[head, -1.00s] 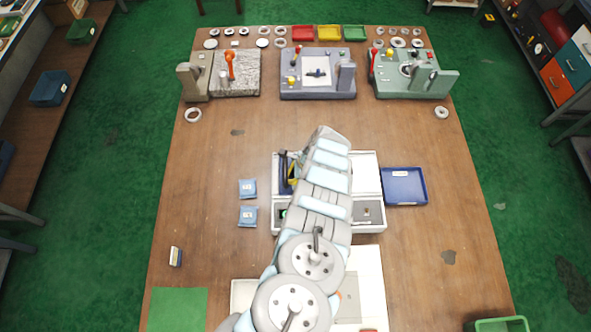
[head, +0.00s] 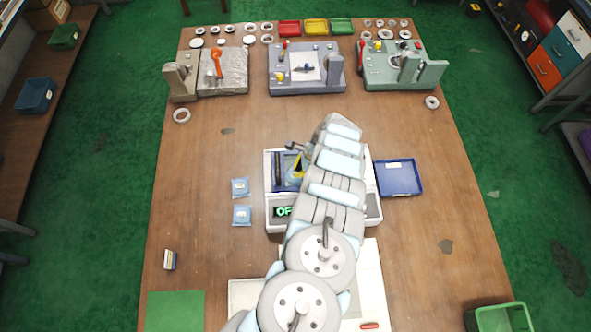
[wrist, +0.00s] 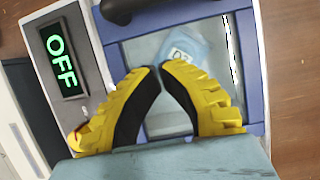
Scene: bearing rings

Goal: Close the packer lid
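The packer (head: 272,222) is a white box in the middle of the table. A green OFF display (head: 283,211) is on its front left; it also shows in the wrist view (wrist: 63,57). In the wrist view a blue frame with a clear pane (wrist: 247,75) fills the middle, with a dark bar (wrist: 130,8) at its edge. A pale blue packet (wrist: 187,50) lies in the frame. I cannot tell how far the lid stands from the box. My gripper (wrist: 162,68) is over the pane, its yellow fingertips almost together with nothing between them.
A blue tray (head: 399,178) stands right of the packer. Two blue packets (head: 240,187) (head: 242,215) lie to its left. Fixtures (head: 307,70) line the back. A green mat (head: 175,312) is at the front left. The table's left side is mostly clear.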

